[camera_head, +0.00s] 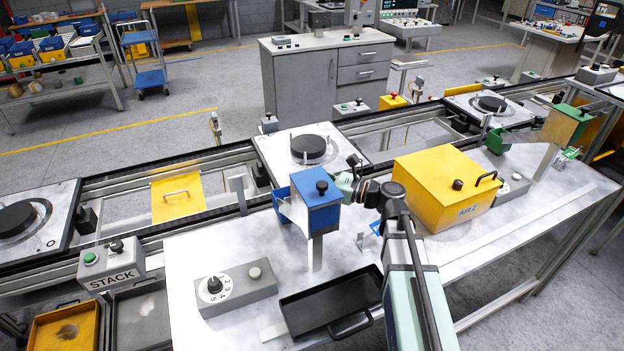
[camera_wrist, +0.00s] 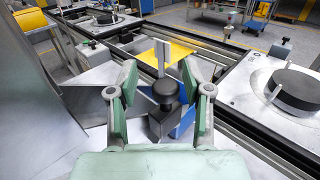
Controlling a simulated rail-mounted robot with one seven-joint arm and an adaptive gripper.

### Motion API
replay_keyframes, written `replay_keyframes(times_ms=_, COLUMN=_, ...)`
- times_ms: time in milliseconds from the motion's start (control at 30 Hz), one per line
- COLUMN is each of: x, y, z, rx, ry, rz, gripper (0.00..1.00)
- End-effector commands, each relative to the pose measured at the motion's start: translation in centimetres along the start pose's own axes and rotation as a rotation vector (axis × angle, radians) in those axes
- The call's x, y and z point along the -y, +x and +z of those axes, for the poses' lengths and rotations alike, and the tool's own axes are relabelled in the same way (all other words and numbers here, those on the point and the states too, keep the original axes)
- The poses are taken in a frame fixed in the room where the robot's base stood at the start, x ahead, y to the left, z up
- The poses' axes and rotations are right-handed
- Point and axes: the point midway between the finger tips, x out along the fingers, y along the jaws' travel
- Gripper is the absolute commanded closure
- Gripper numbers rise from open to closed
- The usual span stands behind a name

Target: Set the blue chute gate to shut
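The blue chute gate (camera_head: 318,211) is a blue box with a black knob on top, on a metal post by the near edge of the conveyor. A pale chute plate (camera_head: 292,208) shows at its left side. My gripper (camera_head: 343,181) is just right of the box, its green-padded fingers pointing toward it. In the wrist view, my open fingers (camera_wrist: 159,78) stand on either side of the black knob (camera_wrist: 165,92), with visible gaps. A strip of blue (camera_wrist: 184,121) shows below the knob, partly hidden by the right finger. I cannot tell the gate's position.
A yellow box (camera_head: 440,195) with a black handle stands right of my arm. A black tray (camera_head: 325,300) and a grey dial box (camera_head: 235,290) lie in front. A pallet with a black disc (camera_head: 310,147) sits on the conveyor behind. A green chute (camera_head: 565,125) stands far right.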

Motion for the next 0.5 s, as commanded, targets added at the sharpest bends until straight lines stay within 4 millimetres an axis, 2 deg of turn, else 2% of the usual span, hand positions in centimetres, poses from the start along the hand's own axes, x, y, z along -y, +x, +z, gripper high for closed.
replay_keyframes(times_ms=267, x=0.1, y=-0.5, z=0.0, rx=-0.001, ry=0.0, rz=-0.003, gripper=0.51)
replay_keyframes(times_ms=367, x=0.1, y=-1.4, z=0.0, rx=-0.001, ry=0.0, rz=-0.004, gripper=0.51)
replay_keyframes(times_ms=500, x=0.0, y=-3.6, z=0.0, rx=-0.001, ry=0.0, rz=-0.006, gripper=0.51)
